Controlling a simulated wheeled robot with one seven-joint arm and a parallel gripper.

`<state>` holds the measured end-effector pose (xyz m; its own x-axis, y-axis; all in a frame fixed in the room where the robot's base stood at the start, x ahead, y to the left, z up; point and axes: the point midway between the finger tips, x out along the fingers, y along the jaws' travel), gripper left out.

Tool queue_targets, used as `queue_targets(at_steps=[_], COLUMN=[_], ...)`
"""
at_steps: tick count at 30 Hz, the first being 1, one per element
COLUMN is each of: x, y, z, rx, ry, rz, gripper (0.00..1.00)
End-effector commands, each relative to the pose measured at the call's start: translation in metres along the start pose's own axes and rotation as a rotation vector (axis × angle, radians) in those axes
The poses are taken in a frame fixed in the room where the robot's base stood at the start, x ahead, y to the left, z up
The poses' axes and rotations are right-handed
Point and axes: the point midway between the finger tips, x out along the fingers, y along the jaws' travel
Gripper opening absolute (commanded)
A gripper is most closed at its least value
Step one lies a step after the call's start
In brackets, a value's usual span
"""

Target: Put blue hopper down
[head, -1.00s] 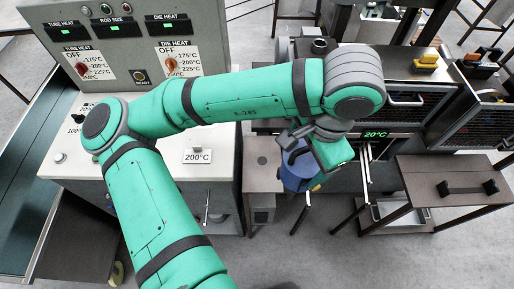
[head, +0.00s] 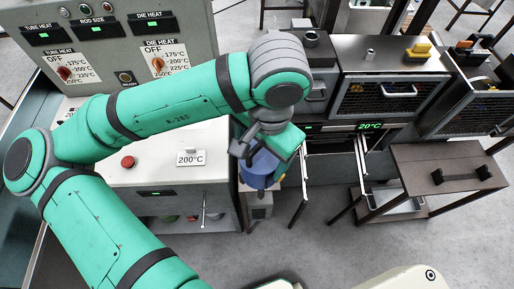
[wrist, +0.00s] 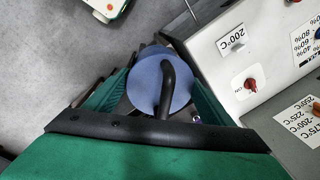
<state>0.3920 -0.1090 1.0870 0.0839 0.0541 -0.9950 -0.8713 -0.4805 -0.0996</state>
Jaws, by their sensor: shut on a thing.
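The blue hopper (head: 262,166) hangs in my gripper (head: 268,148), to the right of the control console's white front and partly hidden by my wrist. In the wrist view the hopper's round blue face (wrist: 146,84) with a dark curved handle (wrist: 167,90) lies between the two green fingers of my gripper (wrist: 160,95). The fingers are shut on it. I cannot tell whether its underside touches anything.
The control console (head: 185,160) with a red button and a 200°C sign is close on the left. Grey floor (head: 330,245) is open in front.

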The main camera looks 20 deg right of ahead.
Motion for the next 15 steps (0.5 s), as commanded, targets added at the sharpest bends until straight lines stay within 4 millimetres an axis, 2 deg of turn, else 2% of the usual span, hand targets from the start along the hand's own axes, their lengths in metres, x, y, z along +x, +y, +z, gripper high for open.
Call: queue_targets(at_steps=[9,15], x=[0.03,0.056], y=[-0.043,-0.061], z=[-0.037,-0.062], rx=[-0.011,-0.004], ry=[-0.003,-0.003], rz=[-0.001,0.001], gripper=[0.14,0.14])
